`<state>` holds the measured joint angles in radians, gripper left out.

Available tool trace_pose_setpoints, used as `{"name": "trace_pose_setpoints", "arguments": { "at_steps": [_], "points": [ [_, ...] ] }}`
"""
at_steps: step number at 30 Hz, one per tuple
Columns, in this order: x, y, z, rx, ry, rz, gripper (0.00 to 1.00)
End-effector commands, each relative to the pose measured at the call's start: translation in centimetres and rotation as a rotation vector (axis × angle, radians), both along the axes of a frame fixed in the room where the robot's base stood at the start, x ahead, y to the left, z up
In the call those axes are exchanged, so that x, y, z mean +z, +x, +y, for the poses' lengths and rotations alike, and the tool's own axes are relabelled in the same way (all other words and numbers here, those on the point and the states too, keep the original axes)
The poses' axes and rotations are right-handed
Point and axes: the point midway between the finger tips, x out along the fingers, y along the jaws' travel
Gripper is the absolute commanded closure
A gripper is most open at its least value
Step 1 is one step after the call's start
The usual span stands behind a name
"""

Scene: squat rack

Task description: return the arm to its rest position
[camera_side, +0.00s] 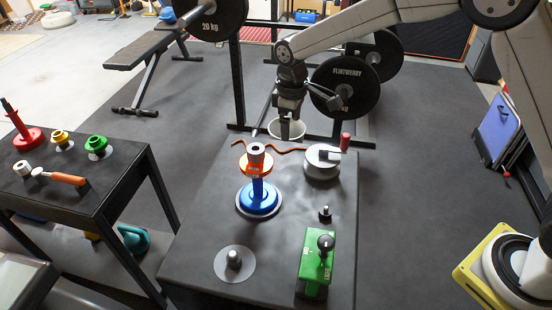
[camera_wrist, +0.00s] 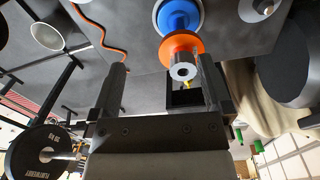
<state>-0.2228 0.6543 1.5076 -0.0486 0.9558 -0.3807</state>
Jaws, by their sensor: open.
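My gripper (camera_side: 296,112) hangs from my bent arm over the back edge of the dark work table (camera_side: 205,215), with its fingers spread apart. In the wrist view, the gripper (camera_wrist: 162,80) shows two dark fingers with nothing held between them. A blue stand (camera_side: 258,197) carries an orange disc (camera_side: 256,168) and a grey, ring-shaped piece (camera_side: 256,151) on top. In the side view, this stack is below and left of the gripper, apart from it. In the wrist view, the grey piece (camera_wrist: 183,72) appears between the fingers in the picture, farther off.
A white round base (camera_side: 321,170), a wavy orange rod (camera_side: 285,150) and a green box (camera_side: 313,270) with a black knob are on the table. A squat rack with weight plates (camera_side: 345,86) and a bucket (camera_side: 287,130) stand behind. A side table (camera_side: 100,185) is left.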

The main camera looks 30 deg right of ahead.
Motion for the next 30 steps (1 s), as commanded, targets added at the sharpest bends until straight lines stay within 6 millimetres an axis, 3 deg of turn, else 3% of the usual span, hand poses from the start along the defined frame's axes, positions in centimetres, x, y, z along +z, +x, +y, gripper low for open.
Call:
{"name": "trace_pose_setpoints", "arguments": {
  "at_steps": [15, 30],
  "points": [
    [0.3, -9.5, -6.4, -0.296, 0.055, -0.097, 0.0],
    [-1.1, -20.4, -10.3, -0.567, 0.105, -0.185, 0.0]
  ]
}}
